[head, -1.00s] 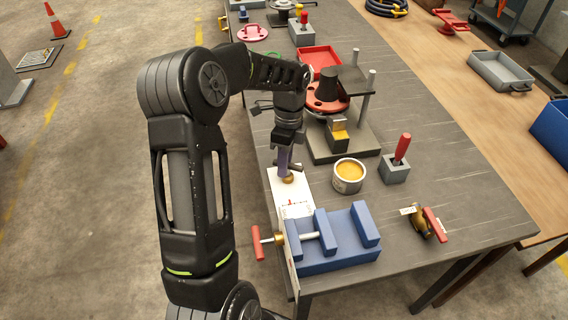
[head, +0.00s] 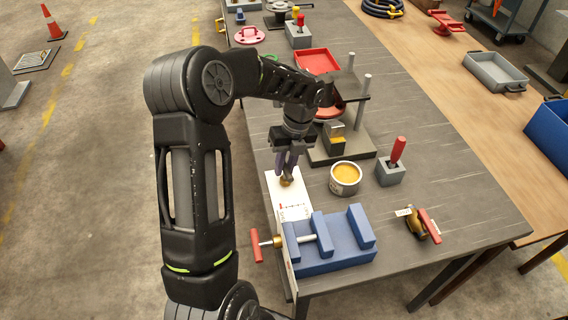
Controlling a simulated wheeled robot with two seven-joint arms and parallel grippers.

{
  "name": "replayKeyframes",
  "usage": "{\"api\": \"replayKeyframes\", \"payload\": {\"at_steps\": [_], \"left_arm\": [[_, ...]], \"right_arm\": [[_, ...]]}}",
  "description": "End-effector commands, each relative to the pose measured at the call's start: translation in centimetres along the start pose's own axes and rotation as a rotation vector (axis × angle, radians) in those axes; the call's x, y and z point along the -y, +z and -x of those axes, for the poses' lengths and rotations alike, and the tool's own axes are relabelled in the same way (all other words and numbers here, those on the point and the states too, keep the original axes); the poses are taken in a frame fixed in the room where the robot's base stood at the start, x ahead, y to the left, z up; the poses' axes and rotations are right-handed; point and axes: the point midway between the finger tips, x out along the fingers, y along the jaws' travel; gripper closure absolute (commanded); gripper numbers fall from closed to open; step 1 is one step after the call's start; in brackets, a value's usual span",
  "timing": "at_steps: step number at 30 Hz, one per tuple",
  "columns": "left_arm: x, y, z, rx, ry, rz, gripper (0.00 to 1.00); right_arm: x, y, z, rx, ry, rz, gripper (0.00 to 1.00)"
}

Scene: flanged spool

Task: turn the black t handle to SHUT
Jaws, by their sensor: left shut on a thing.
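My left gripper (head: 287,174) points down over the white plate at the left edge of the table. It is shut on the black t handle, which is mostly hidden behind the fingers in the head view. A brass fitting (head: 287,182) shows just below the fingertips. The white plate (head: 294,200) carries red and dark markings that are too small to read, so I cannot tell where the handle points. My right gripper is out of view.
A blue vise (head: 330,262) with a red handle stands in front of the plate. An open tin (head: 345,178), a grey block with a red lever (head: 391,170) and a brass valve with a red handle (head: 419,222) stand to the right. A press-like stand is behind.

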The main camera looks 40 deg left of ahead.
Motion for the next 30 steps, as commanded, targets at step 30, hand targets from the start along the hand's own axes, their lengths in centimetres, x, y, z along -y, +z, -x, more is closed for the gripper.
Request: {"api": "replayKeyframes", "payload": {"at_steps": [30], "left_arm": [[0.15, -0.02, 0.04, 0.029, 0.0, -0.142, 0.61]], "right_arm": [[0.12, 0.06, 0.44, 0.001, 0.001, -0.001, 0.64]]}}
